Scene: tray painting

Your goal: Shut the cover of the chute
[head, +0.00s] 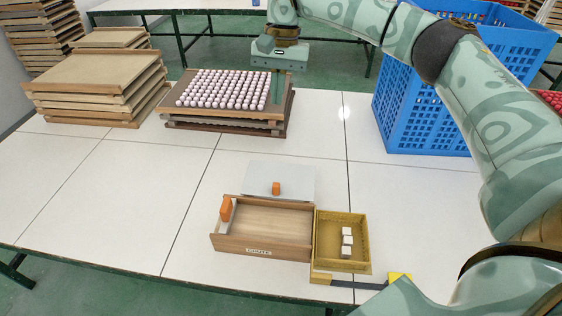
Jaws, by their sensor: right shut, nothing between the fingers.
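The chute is a shallow wooden box (227,241) with a small label on its front, standing on the white table. It is open on top and its wooden floor shows. A pale grey cover (296,174) with an orange knob (276,188) is at the box's back edge, folded back off the opening. I cannot tell how far it tilts. An orange piece (226,208) stands at the box's left end. My right gripper (274,96) is shut and empty, pointing down by the bead tray, well behind the cover and apart from it. My left gripper is not in view.
A yellow tray (364,262) with several white cubes adjoins the box's right side. A tray of pale balls (184,102) on stacked boards is at the back. Stacked wooden trays (95,85) stand left, a blue crate (400,110) right. The table's left front (110,220) is clear.

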